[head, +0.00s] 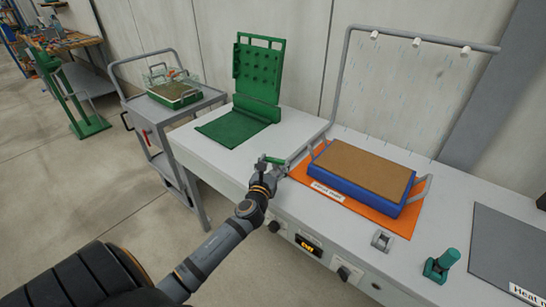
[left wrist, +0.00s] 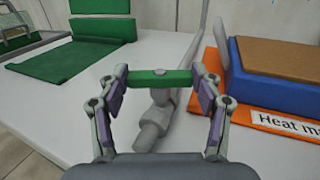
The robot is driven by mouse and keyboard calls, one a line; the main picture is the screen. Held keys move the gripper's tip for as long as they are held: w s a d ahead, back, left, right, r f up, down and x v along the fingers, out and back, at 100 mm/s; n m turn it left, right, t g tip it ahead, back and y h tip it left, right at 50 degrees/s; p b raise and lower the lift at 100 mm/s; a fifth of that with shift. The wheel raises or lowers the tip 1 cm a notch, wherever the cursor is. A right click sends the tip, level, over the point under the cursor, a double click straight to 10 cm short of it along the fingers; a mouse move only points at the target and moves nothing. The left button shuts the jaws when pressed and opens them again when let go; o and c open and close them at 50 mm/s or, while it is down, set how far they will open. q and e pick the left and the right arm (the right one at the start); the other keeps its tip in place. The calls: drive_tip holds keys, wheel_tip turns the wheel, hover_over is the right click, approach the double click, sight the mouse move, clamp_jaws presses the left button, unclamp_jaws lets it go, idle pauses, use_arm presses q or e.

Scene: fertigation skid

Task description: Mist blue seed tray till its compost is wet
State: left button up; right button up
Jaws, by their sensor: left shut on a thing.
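The blue seed tray (head: 348,186) has grey side handles and sits on an orange mat (head: 402,221). Its compost (head: 360,168) looks light brown and even. In the left wrist view the tray (left wrist: 268,78) is at the right edge. My left gripper (head: 273,165) is shut on the green valve handle (left wrist: 158,77), which lies crosswise between the fingers above a grey pipe fitting (left wrist: 152,128). A grey spray pipe (head: 342,75) rises behind the tray and carries white nozzles (head: 416,42). Thin streaks of mist fall from them over the tray. My right gripper is not in view.
A green pegboard stand and mat (head: 233,128) occupy the bench's left. A trolley (head: 190,107) with another tray (head: 175,94) stands further left. A lit display (head: 309,245) is on the bench front.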

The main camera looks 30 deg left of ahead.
use_arm(q)
drive_tip(key=n+y, duration=0.1)
drive_tip(key=n+g+y, duration=0.1)
drive_tip(key=y, duration=0.1)
drive_tip(key=shift+w+d, duration=0.1)
drive_tip(key=shift+d, duration=0.1)
drive_tip(key=n+g+y, duration=0.1)
drive_tip(key=n+g+y+b, duration=0.1)
drive_tip(key=y, duration=0.1)
drive_tip(key=shift+w+d+n, duration=0.15)
drive_tip(key=shift+d+n, duration=0.05)
drive_tip(key=shift+n, duration=0.2)
drive_tip(key=n+g+y+b, duration=0.1)
drive_tip(key=n+g+y, duration=0.1)
drive_tip(key=n+g+y+b, duration=0.1)
drive_tip(key=n+g+y, duration=0.1)
drive_tip(key=g, duration=0.1)
drive_tip(key=shift+w+d+y, duration=0.1)
drive_tip(key=shift+w+y, duration=0.1)
drive_tip(key=shift+y, duration=0.1)
drive_tip(key=shift+w+n+g+y+b, duration=0.15)
drive_tip(key=shift+n+g+y+b, duration=0.65)
drive_tip(key=shift+n+g, duration=0.9)
drive_tip(key=shift+r+g, duration=0.1)
drive_tip(key=shift+g, duration=0.8)
drive_tip(key=o, duration=1.2)
drive_tip(key=shift+c, duration=0.2)
